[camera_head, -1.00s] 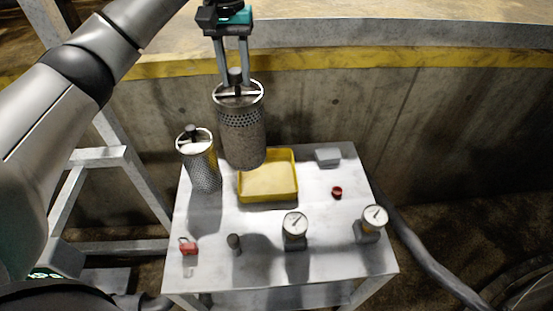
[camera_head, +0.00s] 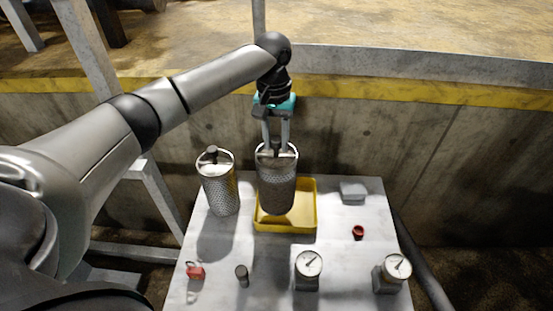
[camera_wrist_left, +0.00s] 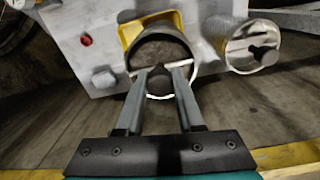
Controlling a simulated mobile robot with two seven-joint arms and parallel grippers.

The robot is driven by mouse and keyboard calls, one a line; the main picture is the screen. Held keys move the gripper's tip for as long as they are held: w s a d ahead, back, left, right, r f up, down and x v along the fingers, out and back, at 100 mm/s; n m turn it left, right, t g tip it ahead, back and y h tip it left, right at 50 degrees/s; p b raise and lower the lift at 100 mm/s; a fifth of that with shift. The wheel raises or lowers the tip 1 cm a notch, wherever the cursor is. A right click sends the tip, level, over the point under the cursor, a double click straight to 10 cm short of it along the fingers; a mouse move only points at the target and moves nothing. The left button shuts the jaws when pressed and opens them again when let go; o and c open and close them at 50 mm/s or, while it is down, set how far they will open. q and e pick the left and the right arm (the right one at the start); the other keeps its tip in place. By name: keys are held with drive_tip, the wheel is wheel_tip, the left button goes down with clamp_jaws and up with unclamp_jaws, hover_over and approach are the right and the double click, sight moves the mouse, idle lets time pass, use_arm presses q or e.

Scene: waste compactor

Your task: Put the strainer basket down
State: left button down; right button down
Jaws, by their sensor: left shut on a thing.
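My left gripper (camera_head: 276,143) is shut on the knob of a perforated metal strainer basket (camera_head: 277,185). The basket hangs upright over the yellow tray (camera_head: 314,205) on the table; I cannot tell if its bottom touches the tray. In the left wrist view the gripper (camera_wrist_left: 160,72) reaches to the knob at the middle of the basket's rim (camera_wrist_left: 137,84), with part of the yellow tray (camera_wrist_left: 128,32) showing behind. A second, similar strainer basket (camera_head: 221,190) stands to the left on the table. My right gripper is not in view.
The white table (camera_head: 340,225) also holds two round gauges (camera_head: 308,264), a red cap (camera_head: 358,232), a grey block (camera_head: 353,191), a red padlock-like item (camera_head: 195,270) and a dark knob (camera_head: 242,274). A concrete wall (camera_head: 370,140) stands behind.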

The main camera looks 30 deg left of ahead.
sight(276, 154)
use_arm(q)
drive_tip(key=shift+w+f, duration=0.1)
drive_tip(key=shift+f, duration=2.9)
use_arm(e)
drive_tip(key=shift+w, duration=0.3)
use_arm(q)
drive_tip(key=shift+f, duration=0.15)
drive_tip(key=c, duration=0.5)
unclamp_jaws()
drive_tip(key=shift+c, duration=0.2)
wheel_tip(276, 154, up, 12)
drive_tip(key=shift+a+r, duration=0.1)
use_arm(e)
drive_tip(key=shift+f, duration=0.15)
